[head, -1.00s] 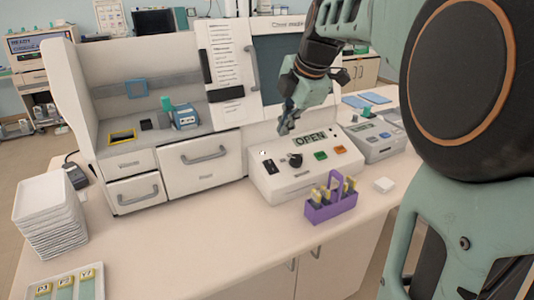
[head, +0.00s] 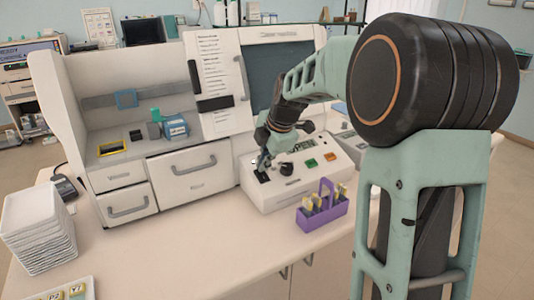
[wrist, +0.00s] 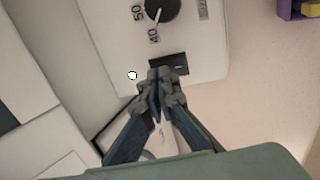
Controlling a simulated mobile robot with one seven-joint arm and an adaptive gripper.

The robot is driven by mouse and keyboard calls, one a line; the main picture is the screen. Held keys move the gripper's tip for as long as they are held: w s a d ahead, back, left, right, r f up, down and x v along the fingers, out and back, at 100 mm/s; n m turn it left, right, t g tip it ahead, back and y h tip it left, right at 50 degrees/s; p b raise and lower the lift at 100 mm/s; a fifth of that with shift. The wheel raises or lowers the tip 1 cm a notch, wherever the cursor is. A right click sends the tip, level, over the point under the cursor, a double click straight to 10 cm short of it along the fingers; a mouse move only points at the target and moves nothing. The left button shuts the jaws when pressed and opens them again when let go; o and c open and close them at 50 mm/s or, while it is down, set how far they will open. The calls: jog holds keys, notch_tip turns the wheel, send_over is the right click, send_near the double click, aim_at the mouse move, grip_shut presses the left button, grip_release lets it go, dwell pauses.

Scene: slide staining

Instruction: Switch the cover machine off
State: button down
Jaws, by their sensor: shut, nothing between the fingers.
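The white control box (head: 300,190) of the cover machine stands on the bench in front of the large white cabinet (head: 250,90). Its black rocker switch (wrist: 182,63) lies near the box edge in the wrist view, and part of it also shows in the head view (head: 262,177). My gripper (wrist: 160,78) is shut and empty, its tips right at the switch and covering part of it. I cannot tell whether they touch it or which way the rocker is set. The dark knob (wrist: 162,8) sits beside the switch.
A green button (head: 311,163) and an orange button (head: 330,157) are on the same panel. A purple slide rack (head: 322,212) stands just in front of the box. White stacked trays (head: 38,228) are at the left. The bench front between is clear.

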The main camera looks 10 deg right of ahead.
jog(key=shift+w+a+f, duration=0.1)
jog(key=shift+w+f, duration=0.1)
jog(key=shift+f, duration=0.3)
jog(key=shift+w+f+b, duration=0.1)
jog(key=shift+f+b, duration=0.15)
jog(key=shift+b, duration=0.05)
jog(key=shift+w+a, duration=0.1)
jog(key=shift+w, duration=0.05)
jog(key=shift+f, duration=0.15)
